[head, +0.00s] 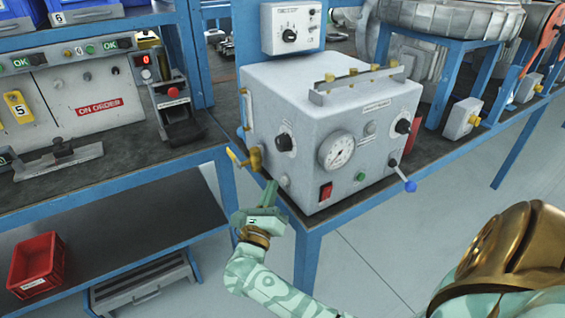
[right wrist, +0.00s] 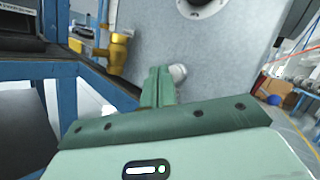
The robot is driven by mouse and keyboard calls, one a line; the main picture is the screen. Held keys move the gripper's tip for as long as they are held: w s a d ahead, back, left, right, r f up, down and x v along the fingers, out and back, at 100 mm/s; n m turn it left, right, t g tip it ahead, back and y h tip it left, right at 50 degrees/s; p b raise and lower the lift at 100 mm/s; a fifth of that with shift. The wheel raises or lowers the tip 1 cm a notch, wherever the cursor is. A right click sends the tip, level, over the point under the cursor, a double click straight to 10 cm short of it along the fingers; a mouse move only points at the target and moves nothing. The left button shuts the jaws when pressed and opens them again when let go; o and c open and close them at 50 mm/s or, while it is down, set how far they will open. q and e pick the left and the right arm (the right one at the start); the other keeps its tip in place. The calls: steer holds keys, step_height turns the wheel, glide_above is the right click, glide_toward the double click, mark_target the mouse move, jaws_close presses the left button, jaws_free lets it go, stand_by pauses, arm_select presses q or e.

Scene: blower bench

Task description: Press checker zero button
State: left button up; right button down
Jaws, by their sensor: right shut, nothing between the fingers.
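The checker (head: 325,130) is a light grey box with a round gauge (head: 337,150) on its front, standing on the blue-framed bench. I cannot read a zero label. My right gripper (head: 271,187) is shut and empty, its fingertips just left of this button. In the right wrist view the closed green fingers (right wrist: 158,80) overlap the button's left edge; contact cannot be told. My left gripper is not in view.
A brass valve (head: 252,158) juts from the checker's left side, close above my right gripper. A red rocker switch (head: 326,191), a green button (head: 360,177) and a blue-knobbed lever (head: 408,184) are farther right. The floor in front is clear.

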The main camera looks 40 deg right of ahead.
steer(key=shift+a, duration=0.15)
steer(key=shift+w+a+b, duration=0.2)
steer(key=shift+a, duration=0.6)
steer(key=shift+w+a+b, duration=0.2)
steer(key=shift+a+b, duration=0.05)
steer(key=shift+a, duration=0.55)
steer(key=shift+w+a+b, duration=0.2)
steer(key=shift+a, duration=0.6)
